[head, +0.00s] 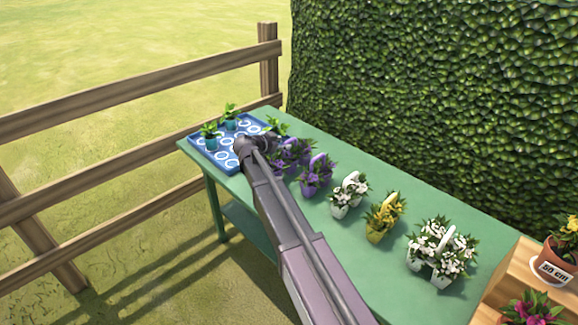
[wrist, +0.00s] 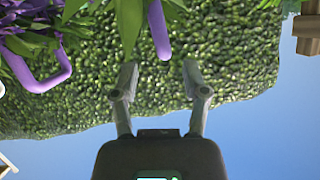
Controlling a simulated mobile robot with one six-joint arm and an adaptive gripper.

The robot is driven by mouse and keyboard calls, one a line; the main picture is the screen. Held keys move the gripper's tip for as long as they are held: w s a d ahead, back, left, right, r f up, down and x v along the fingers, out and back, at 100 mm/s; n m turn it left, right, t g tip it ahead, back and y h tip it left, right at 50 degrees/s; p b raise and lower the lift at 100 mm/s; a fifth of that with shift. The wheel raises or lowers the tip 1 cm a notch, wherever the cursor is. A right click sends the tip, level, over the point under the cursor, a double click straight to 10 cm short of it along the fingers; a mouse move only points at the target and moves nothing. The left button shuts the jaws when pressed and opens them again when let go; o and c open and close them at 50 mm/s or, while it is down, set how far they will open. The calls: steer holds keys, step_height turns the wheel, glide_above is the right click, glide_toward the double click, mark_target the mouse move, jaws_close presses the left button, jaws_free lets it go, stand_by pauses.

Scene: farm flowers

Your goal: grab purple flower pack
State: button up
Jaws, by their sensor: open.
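Purple flower packs with purple handles stand on the green table (head: 390,180); the front one (head: 316,178) is clear in the head view, and another (head: 290,155) is partly behind my arm. In the wrist view, my gripper (wrist: 160,76) is open and empty, its two fingers apart. A purple handle (wrist: 158,30) lies ahead of the gap between the fingertips, apart from both. A second looped purple handle (wrist: 45,78) with purple flowers shows at the left. In the head view, my arm's end is beside the purple packs; its fingers are hidden.
A blue tray (head: 199,142) with green seedlings lies at the table's far left. White packs (head: 342,200) and a yellow pack (head: 383,216) stand to the right. A hedge (head: 430,80) rises behind; a wooden fence (head: 140,88) is at left.

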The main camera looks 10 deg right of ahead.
mark_target(287, 142)
steer(key=shift+b+x, duration=0.8)
steer(key=shift+x, duration=1.6)
steer(key=shift+w+a, duration=0.15)
jaws_close()
